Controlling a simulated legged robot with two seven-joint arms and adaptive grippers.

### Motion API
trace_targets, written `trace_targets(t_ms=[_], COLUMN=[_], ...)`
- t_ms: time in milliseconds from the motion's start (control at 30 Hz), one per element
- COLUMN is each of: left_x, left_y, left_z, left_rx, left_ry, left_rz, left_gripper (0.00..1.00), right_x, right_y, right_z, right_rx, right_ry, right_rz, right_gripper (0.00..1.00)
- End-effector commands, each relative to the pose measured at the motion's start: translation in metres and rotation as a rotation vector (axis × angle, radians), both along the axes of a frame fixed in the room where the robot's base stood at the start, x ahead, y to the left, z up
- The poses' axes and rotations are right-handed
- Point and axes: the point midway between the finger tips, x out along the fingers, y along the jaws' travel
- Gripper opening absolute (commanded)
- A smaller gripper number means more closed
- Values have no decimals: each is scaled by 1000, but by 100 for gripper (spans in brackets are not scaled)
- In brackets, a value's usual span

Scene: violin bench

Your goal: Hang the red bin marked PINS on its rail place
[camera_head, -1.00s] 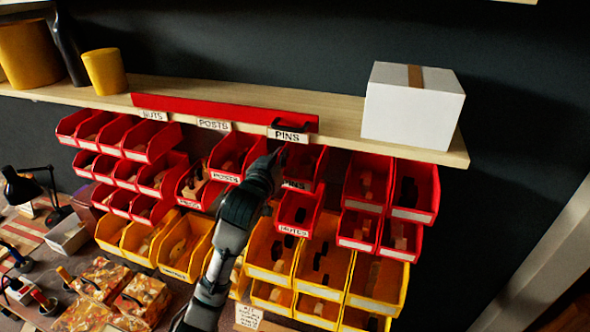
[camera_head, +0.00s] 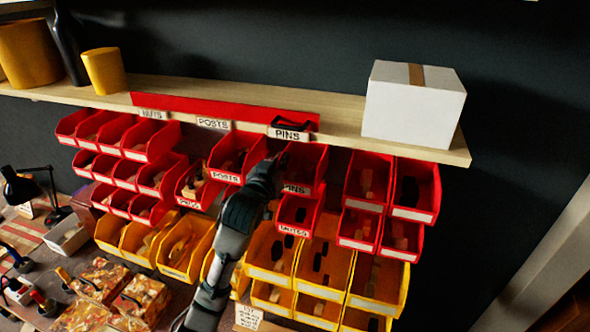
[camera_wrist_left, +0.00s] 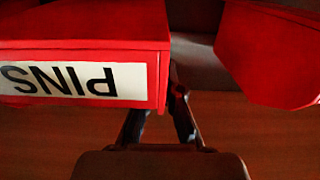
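The red PINS bin (camera_head: 308,163) is below the PINS tag (camera_head: 289,134) on the shelf edge, beside the red POSTS bin (camera_head: 229,162). It is close to upright; whether its back is seated on the rail is hidden. My left gripper (camera_head: 279,160) is at the bin's left side. In the left wrist view the PINS bin (camera_wrist_left: 75,20) fills the upper left, its label upside down. The two fingers (camera_wrist_left: 168,85) converge at the bin's side wall and appear shut on it; one tip is hidden behind the front. My right gripper is not in view.
Red bins (camera_head: 367,178) stand to the right. The shelf (camera_head: 225,97) overhangs above and carries a white box (camera_head: 412,105). Another red bin (camera_wrist_left: 275,55) is close by in the wrist view.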

Motion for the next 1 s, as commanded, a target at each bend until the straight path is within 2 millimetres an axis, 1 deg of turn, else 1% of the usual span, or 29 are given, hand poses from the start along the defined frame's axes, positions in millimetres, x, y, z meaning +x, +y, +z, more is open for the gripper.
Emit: trace_targets(t_ms=[67, 167, 200, 233, 500, 567, 633, 767, 900, 1000], left_x=[0, 0, 0, 0, -1, -3, -9, -31, -62, -80], left_y=[0, 0, 0, 0, 0, 1, 4, 13, 26, 33], left_z=[-2, -2, -2, -2, -2, -2, -1, -1, 0, 1], left_rx=[1, 1, 1, 1, 0, 0, 0, -1, -1, 1], left_ry=[2, 2, 2, 2, 1, 1, 0, -2, -2, 0], left_rz=[0, 0, 0, 0, 0, 0, 0, 0, -1, -1], left_gripper=[0, 23, 33, 35, 35, 35, 35, 35, 35, 35], right_x=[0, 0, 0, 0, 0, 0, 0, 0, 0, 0], right_y=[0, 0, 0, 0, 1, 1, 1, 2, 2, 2], right_z=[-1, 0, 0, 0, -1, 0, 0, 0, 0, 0], right_rx=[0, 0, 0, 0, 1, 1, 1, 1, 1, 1], right_ry=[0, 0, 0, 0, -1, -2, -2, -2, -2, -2], right_rz=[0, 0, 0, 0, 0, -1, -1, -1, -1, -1], right_gripper=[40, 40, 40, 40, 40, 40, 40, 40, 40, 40])
